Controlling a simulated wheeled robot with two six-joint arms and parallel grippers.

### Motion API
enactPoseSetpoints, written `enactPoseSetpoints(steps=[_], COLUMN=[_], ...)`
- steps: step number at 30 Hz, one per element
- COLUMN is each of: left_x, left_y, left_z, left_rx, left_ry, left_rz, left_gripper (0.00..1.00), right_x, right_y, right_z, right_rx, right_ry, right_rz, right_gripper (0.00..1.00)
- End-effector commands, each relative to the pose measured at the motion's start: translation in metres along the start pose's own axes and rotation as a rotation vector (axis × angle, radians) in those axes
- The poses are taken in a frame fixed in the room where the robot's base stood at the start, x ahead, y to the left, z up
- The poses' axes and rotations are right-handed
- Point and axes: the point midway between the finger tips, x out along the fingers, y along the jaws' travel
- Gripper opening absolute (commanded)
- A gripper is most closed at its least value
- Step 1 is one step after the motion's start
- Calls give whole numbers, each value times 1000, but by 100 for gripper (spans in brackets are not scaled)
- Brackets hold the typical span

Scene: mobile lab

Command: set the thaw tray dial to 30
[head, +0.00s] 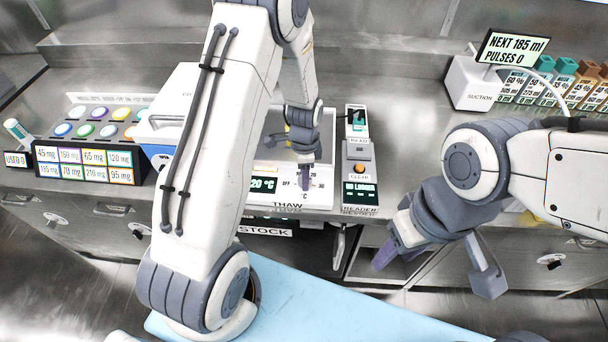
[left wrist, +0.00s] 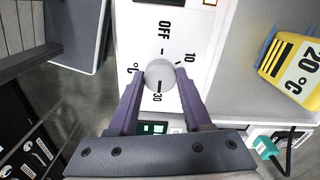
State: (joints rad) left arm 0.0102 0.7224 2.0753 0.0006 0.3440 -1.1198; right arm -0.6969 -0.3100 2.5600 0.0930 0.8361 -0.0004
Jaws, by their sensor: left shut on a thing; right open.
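The thaw tray's dial is a round grey knob (left wrist: 160,73) on a white front panel (left wrist: 128,18) marked OFF, 10 and 30. The black line on the knob points to the 30 mark. My left gripper (left wrist: 160,88) is shut on the knob, one purple finger on each side. In the head view my left gripper (head: 305,180) covers most of the dial. The thaw tray's display (head: 262,184) reads 20 °C. My right gripper (head: 436,270) is open and empty, in front of the counter at the right.
The reader (head: 359,170) stands just right of the thaw tray. A yellow 20 °C card (left wrist: 292,72) shows in the wrist view. A rack of coloured caps (head: 90,155) stands left, a suction unit (head: 478,82) at the back right. A blue surface (head: 330,310) lies in front.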

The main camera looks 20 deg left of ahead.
Motion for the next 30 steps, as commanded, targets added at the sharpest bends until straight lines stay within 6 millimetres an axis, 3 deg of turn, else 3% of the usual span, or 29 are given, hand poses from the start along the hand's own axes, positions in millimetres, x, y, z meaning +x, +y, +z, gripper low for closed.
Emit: enactPoseSetpoints(steps=[2, 3, 5, 6, 17, 30], left_x=[-1, -1, -1, -1, -5, -83], left_y=[0, 0, 0, 0, -1, -1], left_z=[0, 0, 0, 0, 0, 0], left_rx=[3, 3, 3, 3, 1, 1], left_ry=[-1, -1, 0, 0, 1, 2], left_rz=[0, 0, 0, 0, -2, -5], left_gripper=[0, 53, 76, 79, 79, 79], right_x=[0, 0, 0, 0, 1, 8], right_y=[0, 0, 0, 0, 0, 0], right_z=[0, 0, 0, 0, 0, 0], right_rx=[0, 0, 0, 0, 0, 0], right_ry=[0, 0, 0, 0, 0, 0], right_rz=[0, 0, 0, 0, 0, 0], right_gripper=[50, 50, 50, 50, 50, 50])
